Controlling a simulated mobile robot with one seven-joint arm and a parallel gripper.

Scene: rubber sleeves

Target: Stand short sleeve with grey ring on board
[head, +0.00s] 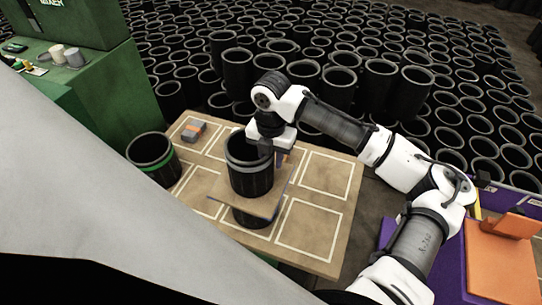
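A black sleeve with a grey rim (250,178) is upright at the middle of the table, over a small tan board (227,204). I cannot tell whether its base touches the board. Another black sleeve (251,217) shows under the board, mostly hidden by it. My gripper (266,148) points down at the far right rim of the upper sleeve, its fingers at or over the rim. The fingers are dark against the dark sleeve, so their gap cannot be made out.
A black sleeve with a green ring (154,160) stands at the table's left edge. A small grey and orange object (194,130) lies behind it. The marked table (343,208) has empty white-outlined rectangles at right. Many sleeves fill the floor behind. A purple and orange stand (502,262) is at right.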

